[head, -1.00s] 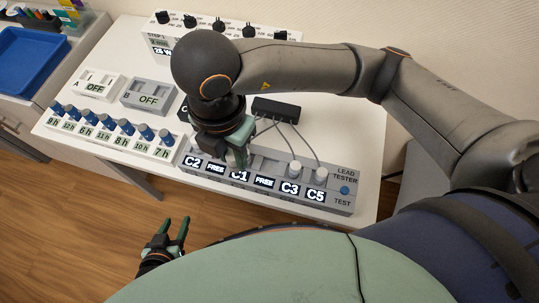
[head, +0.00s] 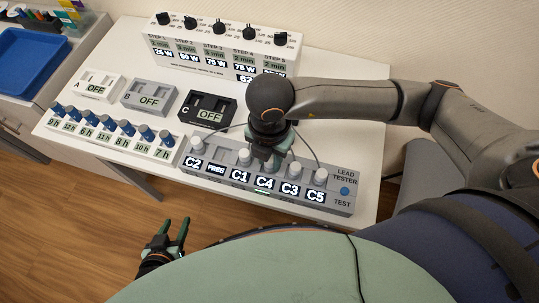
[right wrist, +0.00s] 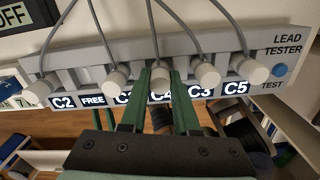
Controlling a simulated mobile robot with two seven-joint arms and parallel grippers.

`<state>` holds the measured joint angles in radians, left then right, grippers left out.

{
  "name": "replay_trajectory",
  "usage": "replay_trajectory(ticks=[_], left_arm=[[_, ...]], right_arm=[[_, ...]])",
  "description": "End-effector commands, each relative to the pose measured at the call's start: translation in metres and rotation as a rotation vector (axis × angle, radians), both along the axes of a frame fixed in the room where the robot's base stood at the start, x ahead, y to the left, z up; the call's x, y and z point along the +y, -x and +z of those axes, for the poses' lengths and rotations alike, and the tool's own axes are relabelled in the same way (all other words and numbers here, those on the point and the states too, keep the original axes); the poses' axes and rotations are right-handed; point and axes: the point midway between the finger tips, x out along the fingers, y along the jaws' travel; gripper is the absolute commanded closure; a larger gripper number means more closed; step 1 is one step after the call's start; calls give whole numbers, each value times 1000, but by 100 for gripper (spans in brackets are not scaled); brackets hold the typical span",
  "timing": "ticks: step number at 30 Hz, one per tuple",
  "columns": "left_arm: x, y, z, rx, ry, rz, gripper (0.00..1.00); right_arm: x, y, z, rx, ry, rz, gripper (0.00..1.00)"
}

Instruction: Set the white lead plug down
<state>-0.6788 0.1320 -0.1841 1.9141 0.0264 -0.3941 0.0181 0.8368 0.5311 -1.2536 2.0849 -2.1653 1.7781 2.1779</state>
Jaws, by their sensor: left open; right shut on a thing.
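The grey lead tester (head: 330,206) lies along the table's front edge. Its displays read C2, FREE, C1, C4, C3 and C5. My right gripper (head: 268,166) is over the C4 position, shut on a white lead plug (right wrist: 160,78) whose cable runs upward in the right wrist view. The plug stands at the C4 slot; its lower end is hidden, so I cannot tell how deep it sits. Other white plugs stand at C2 (head: 197,143), C1 (head: 244,157), C3 (right wrist: 207,74) and C5 (right wrist: 255,71). My left gripper (head: 173,224) is open and empty, beyond the table's front edge.
Behind stand modules A (head: 98,87), B (head: 148,97) and C (head: 207,110), all reading OFF. A row of blue-knobbed timers (head: 113,130) is at left, a step panel (head: 200,52) at the back. Neighbouring plugs and cables flank my right gripper closely.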

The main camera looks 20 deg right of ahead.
Motion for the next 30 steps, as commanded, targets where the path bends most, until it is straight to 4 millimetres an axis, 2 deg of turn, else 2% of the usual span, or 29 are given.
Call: replay_trajectory(ticks=[6,7,15,22,26,30], left_arm=[[0,0,-5,0,0,0,50],[0,0,-4,0,0,0,50],[0,0,-3,0,0,0,50],[0,0,-2,0,0,0,50],[0,0,1,-1,0,0,50],[0,0,1,-1,1,1,50]], right_arm=[[0,0,-4,0,0,0,100],[0,0,-4,0,0,0,70],[0,0,-3,1,-1,0,41],[0,0,-2,0,0,0,41],[1,0,5,-1,-1,1,41],[1,-1,29,-4,-3,3,41]])
